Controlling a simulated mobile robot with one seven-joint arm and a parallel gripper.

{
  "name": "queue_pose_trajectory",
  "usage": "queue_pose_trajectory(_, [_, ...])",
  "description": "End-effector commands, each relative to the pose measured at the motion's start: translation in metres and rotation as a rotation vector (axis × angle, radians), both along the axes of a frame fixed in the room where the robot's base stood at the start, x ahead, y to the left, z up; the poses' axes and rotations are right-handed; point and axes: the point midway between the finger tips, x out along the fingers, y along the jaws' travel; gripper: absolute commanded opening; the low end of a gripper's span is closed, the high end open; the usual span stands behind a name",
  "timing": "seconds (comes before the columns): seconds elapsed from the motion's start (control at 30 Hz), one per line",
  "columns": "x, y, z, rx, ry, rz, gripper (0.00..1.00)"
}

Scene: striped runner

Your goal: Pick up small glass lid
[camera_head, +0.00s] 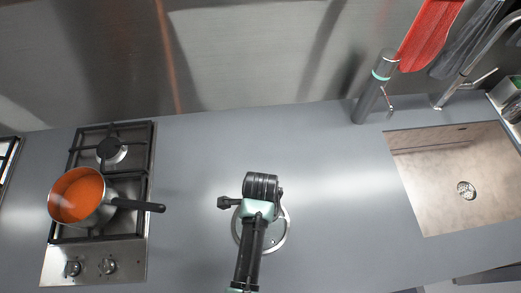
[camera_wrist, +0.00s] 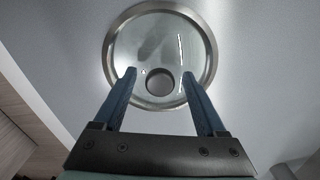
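The small glass lid (camera_wrist: 160,38) lies on the grey counter, a clear disc with a metal rim and a round dark knob (camera_wrist: 160,82). In the wrist view my gripper (camera_wrist: 159,74) is open, with one blue finger on each side of the knob and a gap on both sides. I cannot tell how far the fingertips are above the lid. In the head view my arm covers most of the lid (camera_head: 284,236), and only part of its rim shows; the fingertips are hidden there.
A sink (camera_head: 441,206) is at the right. A grey cylinder (camera_head: 369,97) stands at the back. The counter around the lid is clear.

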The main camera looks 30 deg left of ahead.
Motion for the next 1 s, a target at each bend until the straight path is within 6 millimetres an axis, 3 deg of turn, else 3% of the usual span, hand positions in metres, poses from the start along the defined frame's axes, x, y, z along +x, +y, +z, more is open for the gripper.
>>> queue_pose_trajectory(0.03, [0.0,0.0,0.0,0.0,0.0,0.0,0.59])
queue_pose_trajectory(0.37, [-0.001,-0.001,-0.002,-0.001,0.004,0.0,0.0])
queue_pose_trajectory(0.8, [-0.003,-0.001,-0.002,-0.003,0.008,0.0,0.0])
queue_pose_trajectory(1.0, [-0.001,-0.001,0.022,0.0,0.001,-0.001,0.0])
